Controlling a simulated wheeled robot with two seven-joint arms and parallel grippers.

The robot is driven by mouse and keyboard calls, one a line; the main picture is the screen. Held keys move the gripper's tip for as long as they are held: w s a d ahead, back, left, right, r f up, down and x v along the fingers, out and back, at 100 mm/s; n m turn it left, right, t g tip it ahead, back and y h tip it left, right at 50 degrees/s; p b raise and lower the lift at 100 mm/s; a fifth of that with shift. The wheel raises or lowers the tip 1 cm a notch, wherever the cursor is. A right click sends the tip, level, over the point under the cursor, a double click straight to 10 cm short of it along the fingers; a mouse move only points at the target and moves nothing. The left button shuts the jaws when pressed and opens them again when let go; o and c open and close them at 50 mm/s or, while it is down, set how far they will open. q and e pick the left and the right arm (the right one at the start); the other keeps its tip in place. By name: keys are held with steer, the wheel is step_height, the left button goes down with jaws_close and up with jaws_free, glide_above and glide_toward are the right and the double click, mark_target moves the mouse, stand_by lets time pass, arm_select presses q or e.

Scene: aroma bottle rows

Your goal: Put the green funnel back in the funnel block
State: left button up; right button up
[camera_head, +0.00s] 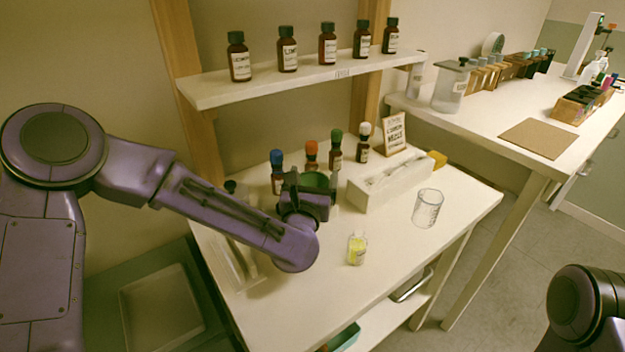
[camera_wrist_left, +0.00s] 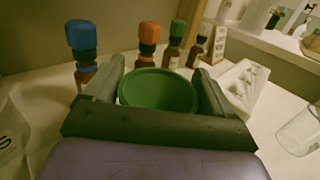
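The green funnel (camera_head: 314,181) is between the two fingers of my left gripper (camera_head: 308,190), above the white table near its back. In the left wrist view the funnel (camera_wrist_left: 160,90) faces the camera with its wide rim, and the gripper's fingers (camera_wrist_left: 160,92) close against both sides of it. Its spout is hidden. I cannot pick out a funnel block for certain; the area under the gripper is hidden. Only part of my right arm shows at the lower right; its gripper is out of view.
Bottles with blue (camera_head: 277,158), orange (camera_head: 311,150), green (camera_head: 336,138) and white (camera_head: 363,130) tops stand behind the gripper. A long white block (camera_head: 390,190), a glass beaker (camera_head: 427,208) and a small yellow vial (camera_head: 357,248) stand to the right. A bottle shelf (camera_head: 300,80) hangs above.

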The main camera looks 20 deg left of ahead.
arm_select(q)
steer(key=shift+o, duration=0.5)
steer(key=shift+s+f, duration=0.2)
steer(key=shift+f, duration=0.5)
steer(key=shift+r, duration=0.2)
steer(key=shift+r+p, duration=0.5)
steer(key=shift+p, duration=0.3)
steer(key=s, duration=0.3)
steer(key=s+b, duration=0.1)
steer(key=s, duration=0.1)
steer(key=s+d+b, duration=0.1)
steer(key=s, duration=0.2)
steer(key=shift+s, duration=0.3)
steer(key=s+p, duration=0.1)
steer(key=s+r+p, duration=0.1)
steer(key=p, duration=0.1)
steer(key=shift+d, duration=0.2)
steer(key=shift+s+f+p, duration=0.2)
steer(key=shift+s+p, duration=0.25)
steer(key=shift+p, duration=0.05)
steer(key=shift+f, duration=0.1)
